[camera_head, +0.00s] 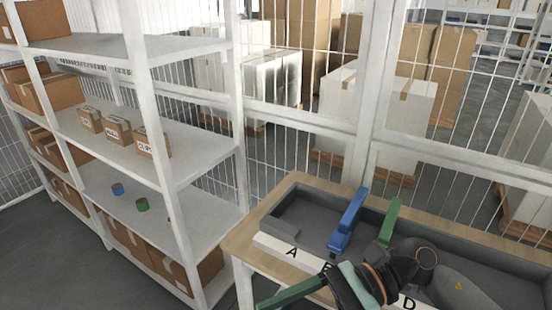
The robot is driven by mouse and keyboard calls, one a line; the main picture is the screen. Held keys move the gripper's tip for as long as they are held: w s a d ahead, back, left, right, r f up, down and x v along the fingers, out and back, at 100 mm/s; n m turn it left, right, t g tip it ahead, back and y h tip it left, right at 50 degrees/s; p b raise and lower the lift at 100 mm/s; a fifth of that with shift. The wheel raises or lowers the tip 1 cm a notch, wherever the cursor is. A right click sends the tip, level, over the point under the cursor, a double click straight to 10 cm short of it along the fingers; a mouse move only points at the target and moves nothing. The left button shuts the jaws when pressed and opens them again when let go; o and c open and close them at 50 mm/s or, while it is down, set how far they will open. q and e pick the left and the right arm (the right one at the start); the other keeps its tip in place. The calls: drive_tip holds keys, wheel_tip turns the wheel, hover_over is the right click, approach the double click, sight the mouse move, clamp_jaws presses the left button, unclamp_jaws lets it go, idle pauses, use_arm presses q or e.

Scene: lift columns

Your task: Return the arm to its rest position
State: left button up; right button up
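One of my arms, coming in from the lower right, crosses the grey tray (300,212) on the wooden-edged table. Its dark wrist and gripper end (358,284) is low in the head view, in front of the tray. I take it for my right arm. My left gripper is not in view.
White shelving (190,145) on the left holds several cardboard boxes (118,130), a blue roll (117,189) and a green roll (142,204). A white mesh fence (300,120) runs behind the table. The front strip carries letters, A and D among them. Floor is clear at lower left.

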drive_tip(key=w+r+m+t+y, duration=0.1)
drive_tip(key=w+m+t+y, duration=0.4)
drive_tip(key=m, duration=0.4)
drive_tip(key=w+r+m+t+y, duration=0.2)
drive_tip(key=m+t, duration=0.4)
drive_tip(key=m, duration=0.3)
drive_tip(key=w+d+f+m+t+h, duration=0.35)
drive_tip(key=f+m+t+h, duration=0.25)
drive_tip(key=m, duration=0.5)
drive_tip(key=w+d+f+m+t+h, duration=0.2)
drive_tip(key=d+f+m+t+h, duration=0.4)
drive_tip(key=m, duration=0.5)
drive_tip(key=s+d+f+m+g+h, duration=0.2)
drive_tip(key=s+f+m, duration=0.3)
drive_tip(key=f, duration=0.3)
drive_tip(key=s+d+f+m+g+h, duration=0.2)
drive_tip(key=s+f+m+g+h, duration=0.1)
drive_tip(key=f, duration=0.5)
drive_tip(key=s+d+f+m+g+h, duration=0.2)
drive_tip(key=s+f+m+g, duration=0.2)
drive_tip(key=s+f+m, duration=0.3)
wheel_tip(320, 180, down, 2)
drive_tip(key=shift+f, duration=0.1)
